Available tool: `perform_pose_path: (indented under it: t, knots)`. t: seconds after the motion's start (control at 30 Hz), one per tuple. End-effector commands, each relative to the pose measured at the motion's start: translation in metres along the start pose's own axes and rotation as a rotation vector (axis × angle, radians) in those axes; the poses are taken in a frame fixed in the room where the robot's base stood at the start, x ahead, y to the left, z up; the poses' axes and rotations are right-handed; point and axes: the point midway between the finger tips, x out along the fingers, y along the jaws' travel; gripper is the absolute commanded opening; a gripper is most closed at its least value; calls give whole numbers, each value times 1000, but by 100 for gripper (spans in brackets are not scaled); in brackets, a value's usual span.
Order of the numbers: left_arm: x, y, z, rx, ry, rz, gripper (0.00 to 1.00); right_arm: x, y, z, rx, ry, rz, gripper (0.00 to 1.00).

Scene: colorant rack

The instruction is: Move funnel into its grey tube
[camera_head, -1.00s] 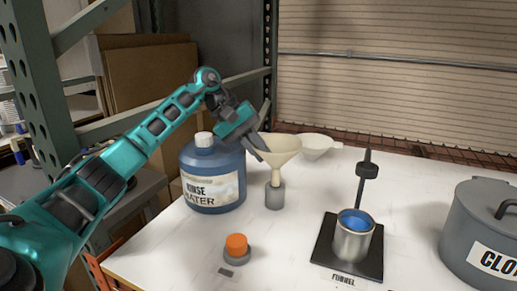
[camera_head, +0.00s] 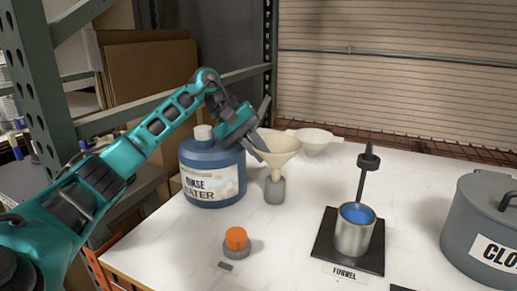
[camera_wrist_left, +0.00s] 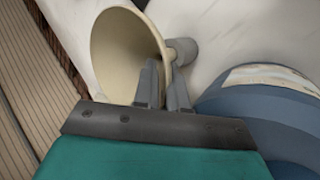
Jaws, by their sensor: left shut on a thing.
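The cream funnel (camera_head: 284,150) is upright in the head view, its spout pointing down at the grey tube (camera_head: 275,191). The spout's lower end meets the tube's top in the picture; I cannot tell how deep it sits. My left gripper (camera_head: 262,146) is shut on the funnel's left side. In the left wrist view the funnel (camera_wrist_left: 122,55) opens towards the camera, with the gripper fingers (camera_wrist_left: 163,85) at its wall. The grey tube (camera_wrist_left: 184,50) shows just beyond it. My right gripper is not in view.
A blue rinse water jug (camera_head: 208,172) stands close left of the tube. A white bowl (camera_head: 316,140) lies behind. An orange-capped piece (camera_head: 237,241) is in front. A can of blue paint (camera_head: 354,232) on a black stand (camera_head: 318,250) and a grey pot (camera_head: 475,222) stand to the right.

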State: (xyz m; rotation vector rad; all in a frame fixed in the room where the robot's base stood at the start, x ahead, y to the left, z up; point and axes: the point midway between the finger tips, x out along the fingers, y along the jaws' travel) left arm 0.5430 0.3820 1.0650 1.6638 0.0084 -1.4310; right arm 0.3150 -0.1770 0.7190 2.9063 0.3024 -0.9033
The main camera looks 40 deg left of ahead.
Motion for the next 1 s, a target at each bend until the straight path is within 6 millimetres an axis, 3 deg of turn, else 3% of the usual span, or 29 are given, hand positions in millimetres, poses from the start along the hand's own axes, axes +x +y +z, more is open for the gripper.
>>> perform_pose_path:
  t: [0.4, 0.43, 0.7, 1.0]
  knots:
    - [9, -8, -1, 0, 0, -1, 0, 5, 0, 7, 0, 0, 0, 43]
    - [8, -7, -1, 0, -1, -1, 14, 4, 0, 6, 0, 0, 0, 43]
    - [10, -8, 0, -3, -5, -6, 40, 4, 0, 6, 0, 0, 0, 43]
    - [11, -10, -1, -7, -6, -11, 41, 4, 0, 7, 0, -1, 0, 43]
